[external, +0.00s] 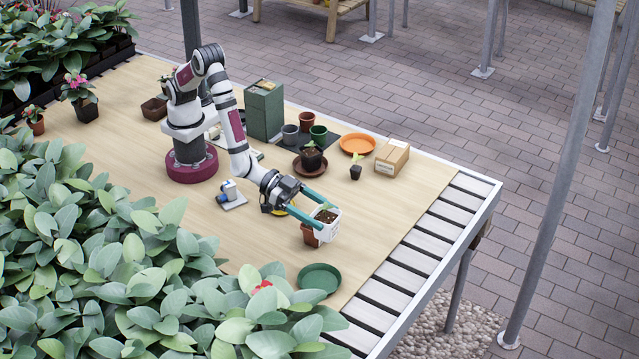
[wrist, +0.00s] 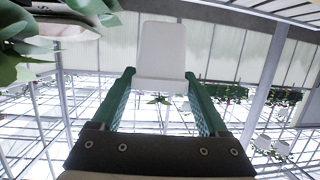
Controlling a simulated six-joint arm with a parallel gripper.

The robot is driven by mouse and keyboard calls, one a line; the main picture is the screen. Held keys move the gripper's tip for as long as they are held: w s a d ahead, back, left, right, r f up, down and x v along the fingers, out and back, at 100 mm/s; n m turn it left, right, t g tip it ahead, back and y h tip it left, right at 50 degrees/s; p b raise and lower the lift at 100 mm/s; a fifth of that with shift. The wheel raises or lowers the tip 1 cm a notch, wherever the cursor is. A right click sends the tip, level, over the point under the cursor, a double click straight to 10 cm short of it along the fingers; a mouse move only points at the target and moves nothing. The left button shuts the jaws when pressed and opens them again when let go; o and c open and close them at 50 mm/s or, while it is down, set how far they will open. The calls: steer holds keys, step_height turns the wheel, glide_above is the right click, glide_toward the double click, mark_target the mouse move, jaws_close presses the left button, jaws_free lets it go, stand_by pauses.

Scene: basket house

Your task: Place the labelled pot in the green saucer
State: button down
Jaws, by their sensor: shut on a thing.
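My gripper (external: 326,217) is shut on a white-faced pot (external: 327,231) with dark soil and a small green seedling, held above the table. In the wrist view the pot's blank white face (wrist: 161,50) shows between my two teal fingers (wrist: 160,76); I cannot read any label on it. The green saucer (external: 319,278) lies on the table in front of the held pot, near the foliage, and looks empty. A terracotta pot (external: 309,237) shows just below and left of the held pot, partly hidden by it.
Dense leafy plants (external: 130,270) crowd the near left edge. A brown saucer (external: 310,164) with a potted seedling, an orange saucer (external: 357,145), a cardboard box (external: 392,158) and a dark green bin (external: 264,110) stand farther back. Bare tabletop (external: 375,225) lies right of my gripper.

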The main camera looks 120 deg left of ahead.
steer(key=s+d+h, duration=0.1)
steer(key=s+d, duration=0.5)
steer(key=d, duration=0.7)
glide_above(314, 281)
step_height(314, 281, down, 7)
steer(key=shift+m, duration=0.4)
step_height(314, 281, down, 4)
steer(key=shift+a+f, duration=0.1)
steer(key=shift+f, duration=0.05)
steer(key=shift+f, duration=0.1)
jaws_free()
steer(key=shift+f, duration=0.1)
